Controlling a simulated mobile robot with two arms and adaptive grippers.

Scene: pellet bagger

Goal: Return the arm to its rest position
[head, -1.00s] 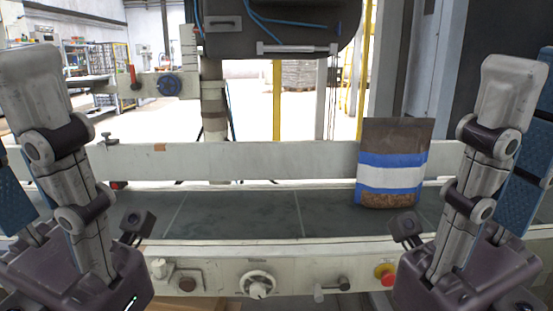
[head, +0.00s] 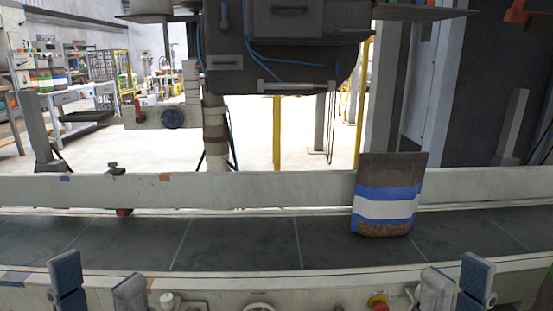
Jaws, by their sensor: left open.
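A pellet bag (head: 387,208), dark brown with blue and white bands, stands upright on the grey conveyor belt (head: 240,245), right of centre. My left gripper (head: 98,284) is low at the picture's left, by the near edge of the conveyor. Its two fingers stand apart with nothing seen between them. My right gripper (head: 456,283) is low at the right, nearer to the viewer than the bag and apart from it. Its fingers appear close together, and I cannot tell whether they are shut. Both arms are mostly hidden below the picture.
The dark bagger head (head: 285,50) hangs above the conveyor. A pale rail (head: 240,190) runs along the belt's far side. A red button (head: 378,300) and knobs sit on the near conveyor frame. The belt left of the bag is clear.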

